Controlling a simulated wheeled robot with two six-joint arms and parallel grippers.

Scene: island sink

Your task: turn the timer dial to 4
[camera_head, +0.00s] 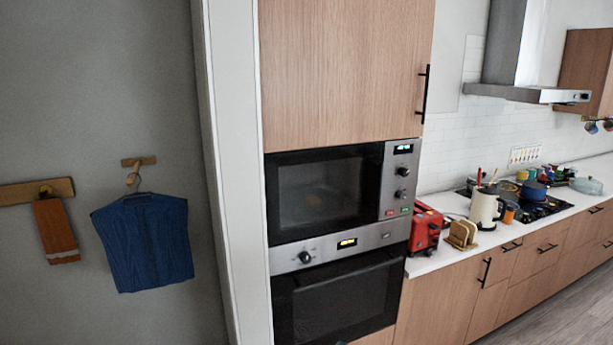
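A built-in microwave (325,192) sits in a tall wooden cabinet, its dark door shut. On its right-hand metal panel are a lit display (403,149), an upper dial (403,171) and a lower dial (401,194). Below it is an oven (345,300) with a round knob (305,257) and an orange-lit display (347,243). I cannot tell from this view which dial is the timer; the markings are too small to read.
A blue garment (145,240) and an orange cloth (54,228) hang on the left wall. Bare floor (570,310) shows at lower right.

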